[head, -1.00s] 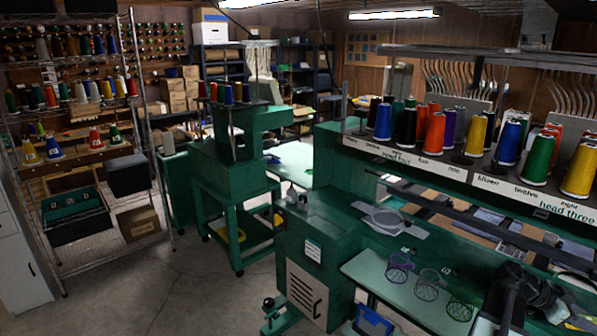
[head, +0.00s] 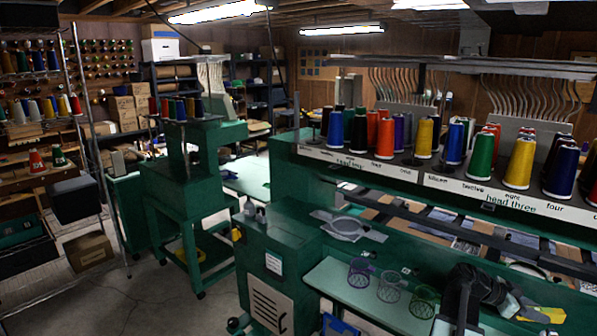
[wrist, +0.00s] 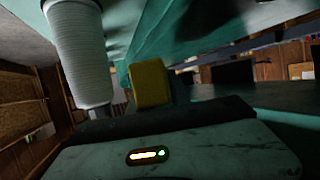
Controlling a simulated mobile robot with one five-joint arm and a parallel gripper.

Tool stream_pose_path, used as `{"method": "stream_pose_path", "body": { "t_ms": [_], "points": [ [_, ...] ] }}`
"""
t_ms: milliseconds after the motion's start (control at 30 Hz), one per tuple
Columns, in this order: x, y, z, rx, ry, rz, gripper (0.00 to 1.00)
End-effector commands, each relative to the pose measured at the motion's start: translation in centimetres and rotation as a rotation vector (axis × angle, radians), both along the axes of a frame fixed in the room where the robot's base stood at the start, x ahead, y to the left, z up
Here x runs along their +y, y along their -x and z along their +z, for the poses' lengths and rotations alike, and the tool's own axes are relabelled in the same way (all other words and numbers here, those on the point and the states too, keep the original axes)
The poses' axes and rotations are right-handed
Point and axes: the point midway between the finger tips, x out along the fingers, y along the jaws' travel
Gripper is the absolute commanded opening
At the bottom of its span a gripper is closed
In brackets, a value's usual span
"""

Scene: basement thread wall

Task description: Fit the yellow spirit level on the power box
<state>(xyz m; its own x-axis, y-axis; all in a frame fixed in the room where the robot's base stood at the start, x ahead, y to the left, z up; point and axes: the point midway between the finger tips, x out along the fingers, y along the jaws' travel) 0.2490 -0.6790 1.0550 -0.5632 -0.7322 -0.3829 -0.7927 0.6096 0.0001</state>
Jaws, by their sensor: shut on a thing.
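The yellow spirit level (head: 545,314) shows at the lower right of the head view, at the end of my dark arm. My gripper (head: 524,309) is shut on it, clear of the power box. In the wrist view the level appears as a short yellow block (wrist: 150,82); its far end and bubble are hidden. I take the green box with a white label and vent slots (head: 266,282) as the power box. It stands at the lower middle, left of my arm. A small yellow patch (head: 237,235) shows at its upper left edge.
Small bottles (head: 250,209) stand on the green box's top. Wire cups (head: 390,287) stand on the pale green table (head: 345,290). Thread cones (head: 480,155) line the rack above. A large pale cone (wrist: 80,55) is close in the wrist view. Floor is free at left.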

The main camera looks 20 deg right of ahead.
Motion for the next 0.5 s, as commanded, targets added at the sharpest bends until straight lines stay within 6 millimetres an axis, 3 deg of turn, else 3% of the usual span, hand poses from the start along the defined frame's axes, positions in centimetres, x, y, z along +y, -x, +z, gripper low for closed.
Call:
{"method": "stream_pose_path", "body": {
  "t_ms": [500],
  "points": [
    [0.0, 0.1, 7.2, 0.0, 0.0, -0.001, 0.0]
  ]
}}
